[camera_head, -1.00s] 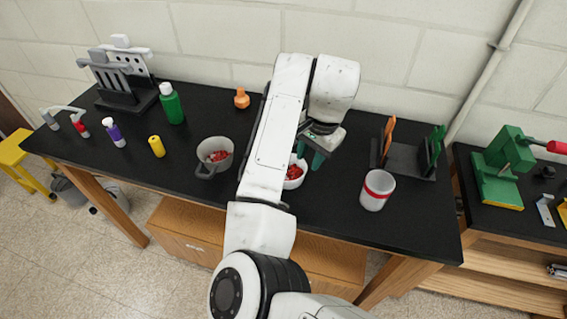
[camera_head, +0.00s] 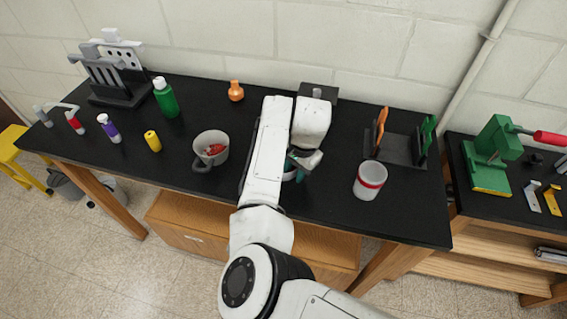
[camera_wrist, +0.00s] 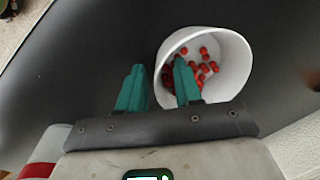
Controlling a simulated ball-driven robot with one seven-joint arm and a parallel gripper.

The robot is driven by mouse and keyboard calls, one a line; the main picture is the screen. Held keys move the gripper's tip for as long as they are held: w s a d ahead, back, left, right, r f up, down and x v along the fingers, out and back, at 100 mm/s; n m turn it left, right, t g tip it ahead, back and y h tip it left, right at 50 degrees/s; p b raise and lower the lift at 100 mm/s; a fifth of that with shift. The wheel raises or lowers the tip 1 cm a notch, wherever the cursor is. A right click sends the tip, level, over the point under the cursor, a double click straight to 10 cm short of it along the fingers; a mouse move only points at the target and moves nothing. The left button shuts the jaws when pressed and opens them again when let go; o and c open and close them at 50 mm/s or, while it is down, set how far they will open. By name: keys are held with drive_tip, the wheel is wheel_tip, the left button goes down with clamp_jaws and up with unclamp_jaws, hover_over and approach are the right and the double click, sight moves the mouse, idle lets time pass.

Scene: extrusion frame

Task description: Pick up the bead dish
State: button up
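The bead dish (camera_wrist: 234,62) is a white round bowl with several red beads inside, seen from above in the wrist view. In the head view only a sliver of the dish (camera_head: 289,175) shows, since my arm hides the rest. My gripper (camera_wrist: 159,70) has two teal fingers spread apart. The right finger overlaps the dish's opening and the left finger is outside it, with the near-left wall between them. Whether either finger touches the wall I cannot tell. My gripper also shows small in the head view (camera_head: 298,168).
A grey mug (camera_head: 202,141) with something red inside stands left of my arm. A white cup with a red band (camera_head: 369,181) and a dark holder (camera_head: 400,153) stand to the right. Bottles and a rack (camera_head: 113,97) are further left. The bench's front edge is close to the dish.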

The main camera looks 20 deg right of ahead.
drive_tip(key=shift+c, duration=0.3)
clamp_jaws()
idle(0.3)
drive_tip(key=shift+r, duration=0.1)
